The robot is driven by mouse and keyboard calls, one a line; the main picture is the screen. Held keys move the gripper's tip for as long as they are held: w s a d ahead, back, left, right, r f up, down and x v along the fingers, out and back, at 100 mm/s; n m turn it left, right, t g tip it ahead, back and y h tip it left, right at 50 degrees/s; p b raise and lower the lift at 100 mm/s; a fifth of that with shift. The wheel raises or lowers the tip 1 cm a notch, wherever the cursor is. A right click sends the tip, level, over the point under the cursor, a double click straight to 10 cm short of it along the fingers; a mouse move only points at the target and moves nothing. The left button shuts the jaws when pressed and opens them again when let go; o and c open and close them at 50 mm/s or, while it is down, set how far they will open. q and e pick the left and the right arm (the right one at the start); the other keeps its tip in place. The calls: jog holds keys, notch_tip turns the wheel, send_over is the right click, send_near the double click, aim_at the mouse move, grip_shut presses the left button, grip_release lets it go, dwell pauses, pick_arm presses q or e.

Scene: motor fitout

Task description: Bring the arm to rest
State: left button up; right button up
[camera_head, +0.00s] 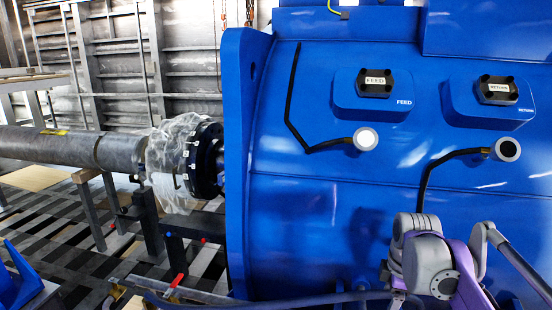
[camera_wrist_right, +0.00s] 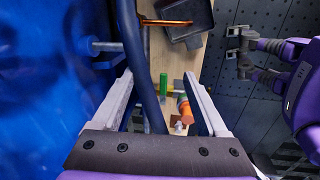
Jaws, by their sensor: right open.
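The arm in the head view is my purple and grey right arm, low at the right in front of the blue motor housing (camera_head: 330,230); its gripper is hidden there. In the right wrist view my right gripper (camera_wrist_right: 162,82) is open, its two pale fingers spread wide. A dark blue hose (camera_wrist_right: 146,60) passes through the view between the fingers; I cannot tell whether it touches them. At the right of that view is a purple body with grey and black finger-like parts, which looks like my left gripper (camera_wrist_right: 240,52); its opening is unclear.
Below the right gripper, a wooden bench top (camera_wrist_right: 178,65) holds a dark tray (camera_wrist_right: 188,18), a copper-coloured bar (camera_wrist_right: 165,22), a green cylinder (camera_wrist_right: 163,84) and an orange part (camera_wrist_right: 185,108). The housing carries FEED (camera_head: 375,83) and RETURN (camera_head: 497,91) blocks. A plastic-wrapped shaft (camera_head: 172,150) enters from the left.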

jog(key=s+a+f+m+t, duration=0.2)
jog(key=s+a+f+m, duration=0.2)
jog(key=s+f+m, duration=0.3)
jog(key=s+a+f+m+t, duration=0.2)
jog(key=s+a+f+m, duration=0.3)
jog(key=s, duration=0.7)
notch_tip(320, 180, down, 2)
jog(key=shift+s+f+m, duration=0.1)
jog(key=shift+s+m, duration=0.25)
jog(key=shift+m, duration=0.85)
